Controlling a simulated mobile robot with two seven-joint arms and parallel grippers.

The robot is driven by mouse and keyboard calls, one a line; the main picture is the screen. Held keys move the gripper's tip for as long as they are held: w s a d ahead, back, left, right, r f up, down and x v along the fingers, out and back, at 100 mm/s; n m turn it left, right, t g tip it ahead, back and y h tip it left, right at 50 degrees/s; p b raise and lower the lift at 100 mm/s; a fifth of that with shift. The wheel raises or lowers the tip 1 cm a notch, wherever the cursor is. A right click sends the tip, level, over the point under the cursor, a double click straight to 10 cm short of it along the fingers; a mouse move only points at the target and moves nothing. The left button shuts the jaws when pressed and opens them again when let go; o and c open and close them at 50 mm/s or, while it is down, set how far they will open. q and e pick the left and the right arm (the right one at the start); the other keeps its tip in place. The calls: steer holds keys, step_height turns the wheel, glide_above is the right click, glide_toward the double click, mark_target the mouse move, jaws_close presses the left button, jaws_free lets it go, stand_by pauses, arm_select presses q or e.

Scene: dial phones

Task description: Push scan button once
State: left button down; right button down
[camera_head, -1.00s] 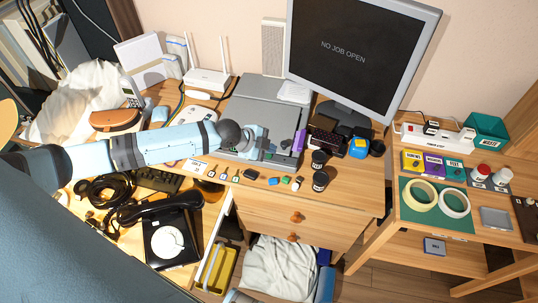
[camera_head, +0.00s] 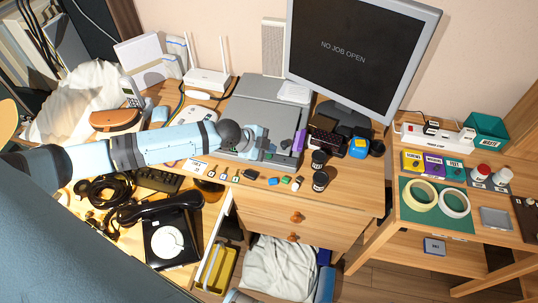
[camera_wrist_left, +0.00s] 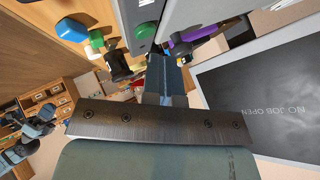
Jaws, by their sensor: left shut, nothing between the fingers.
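The grey flatbed scanner (camera_head: 262,103) lies on the desk in front of the monitor. My left gripper (camera_head: 270,151) is at its front right part, with its fingers shut and empty. I cannot tell whether the fingertips touch the panel. I cannot read a label on either button. The monitor (camera_head: 350,50) shows "NO JOB OPEN".
Small coloured blocks (camera_head: 273,181) and black jars (camera_head: 320,181) lie along the desk's front edge. A purple object (camera_head: 299,140) stands just right of the gripper. A black dial phone (camera_head: 170,240) is at lower left. A side table with tape rolls (camera_head: 420,197) is at right.

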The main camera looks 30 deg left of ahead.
mark_target(269, 157)
arm_select(q)
steer(key=shift+f, duration=0.4)
steer(key=shift+f+b, duration=0.35)
steer(key=shift+f, duration=0.05)
stand_by(0.8)
steer(key=shift+r, duration=0.15)
steer(key=shift+r+p, duration=0.65)
steer(key=shift+p, duration=0.1)
steer(key=shift+r, duration=0.1)
step_height(269, 157, up, 5)
steer(key=p, duration=0.4)
stand_by(0.6)
